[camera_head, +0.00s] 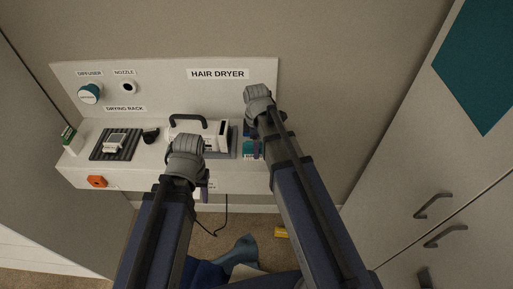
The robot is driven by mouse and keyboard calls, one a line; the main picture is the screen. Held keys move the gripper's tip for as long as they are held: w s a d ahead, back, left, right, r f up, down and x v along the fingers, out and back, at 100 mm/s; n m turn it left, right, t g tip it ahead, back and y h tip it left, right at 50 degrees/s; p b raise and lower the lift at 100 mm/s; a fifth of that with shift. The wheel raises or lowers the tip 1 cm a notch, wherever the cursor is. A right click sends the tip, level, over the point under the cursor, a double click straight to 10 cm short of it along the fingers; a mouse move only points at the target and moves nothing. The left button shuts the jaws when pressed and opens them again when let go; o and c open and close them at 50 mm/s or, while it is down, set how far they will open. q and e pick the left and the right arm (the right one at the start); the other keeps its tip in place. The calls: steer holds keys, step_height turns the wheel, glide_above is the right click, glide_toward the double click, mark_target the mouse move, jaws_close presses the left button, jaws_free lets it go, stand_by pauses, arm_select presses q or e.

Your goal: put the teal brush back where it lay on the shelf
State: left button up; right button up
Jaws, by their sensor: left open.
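I cannot make out the teal brush for certain. A small teal and white item (252,151) shows at the right end of the white shelf (240,179), partly hidden by my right arm. My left gripper (187,157) is above the front of the shelf, before the white hair dryer unit. It is open, with its fingers mostly hidden by the wrist. My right gripper (257,97) is near the back panel at the shelf's right end. Its fingers are hidden, so its opening and any hold do not show.
The hair dryer unit (216,133), a dark drying rack (107,144) and a green-white box (71,140) stand on the shelf. A teal sock-like thing (243,250) and a yellow box (281,232) lie on the floor. A cabinet (400,170) stands at right.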

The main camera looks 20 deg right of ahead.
steer(key=o, duration=1.2)
steer(key=shift+f, duration=0.1)
step_height(320, 180, up, 12)
steer(key=p, duration=1.2)
steer(key=s+a+m, duration=0.3)
steer(key=s, duration=0.1)
steer(key=s+a+m, duration=0.4)
steer(key=s, duration=0.1)
steer(key=s+a+m+h, duration=0.1)
steer(key=s+a+m, duration=0.2)
steer(key=s+m, duration=0.1)
steer(key=shift+s+a+r, duration=0.15)
steer(key=shift+s, duration=0.2)
steer(key=shift+s+a+r, duration=0.1)
steer(key=shift+s, duration=0.25)
